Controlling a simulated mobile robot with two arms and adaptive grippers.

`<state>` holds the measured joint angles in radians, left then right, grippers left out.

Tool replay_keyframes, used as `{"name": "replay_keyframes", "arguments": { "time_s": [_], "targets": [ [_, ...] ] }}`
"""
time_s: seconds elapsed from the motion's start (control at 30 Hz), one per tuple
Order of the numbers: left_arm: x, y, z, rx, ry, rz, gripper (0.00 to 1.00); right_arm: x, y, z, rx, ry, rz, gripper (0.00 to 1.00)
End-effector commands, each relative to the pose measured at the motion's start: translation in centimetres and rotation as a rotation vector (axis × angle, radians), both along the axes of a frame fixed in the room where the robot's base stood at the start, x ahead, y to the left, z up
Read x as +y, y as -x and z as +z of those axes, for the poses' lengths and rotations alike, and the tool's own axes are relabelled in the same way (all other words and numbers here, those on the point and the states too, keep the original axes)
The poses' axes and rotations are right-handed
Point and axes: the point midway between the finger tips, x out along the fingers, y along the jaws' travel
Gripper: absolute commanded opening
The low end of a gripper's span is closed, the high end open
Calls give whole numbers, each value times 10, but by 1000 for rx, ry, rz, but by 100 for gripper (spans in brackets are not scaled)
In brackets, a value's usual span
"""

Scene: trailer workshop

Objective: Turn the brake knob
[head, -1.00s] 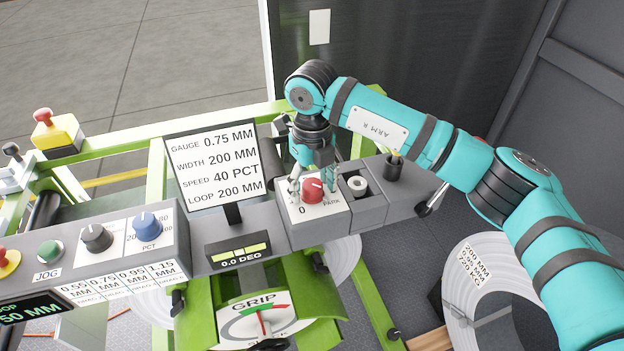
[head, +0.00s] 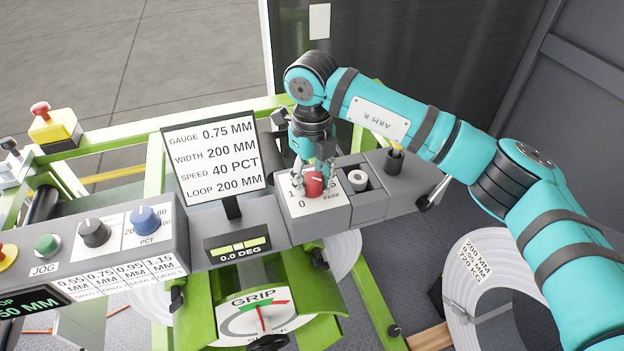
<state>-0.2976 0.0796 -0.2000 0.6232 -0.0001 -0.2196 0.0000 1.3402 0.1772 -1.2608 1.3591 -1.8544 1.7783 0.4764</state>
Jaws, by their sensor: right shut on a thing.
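The red brake knob (head: 314,184) sits on a white dial plate (head: 305,203) with "0" and "PARK" printed on it, on the right part of the grey console. My right gripper (head: 314,176) reaches down from above and is shut on the red knob, its fingers at the knob's sides. The fingers and wrist hide the back of the knob and some of the dial marks. My left gripper is not in view.
Left along the console are a blue knob (head: 145,219), a black knob (head: 95,233) and a green button (head: 47,245). A settings sign (head: 213,160) stands close left of my right wrist. A white roll (head: 358,179) sits in a slot right of the knob.

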Motion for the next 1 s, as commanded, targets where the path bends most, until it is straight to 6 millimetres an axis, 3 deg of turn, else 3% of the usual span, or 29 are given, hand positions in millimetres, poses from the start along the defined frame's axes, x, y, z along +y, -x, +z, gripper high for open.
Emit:
{"name": "replay_keyframes", "arguments": {
  "time_s": [0.5,1.0],
  "targets": [
    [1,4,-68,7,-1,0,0,0,-1,-5,-6,0,424,7],
    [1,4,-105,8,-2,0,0,1,0,-1,-5,0,898,7]
  ]
}}
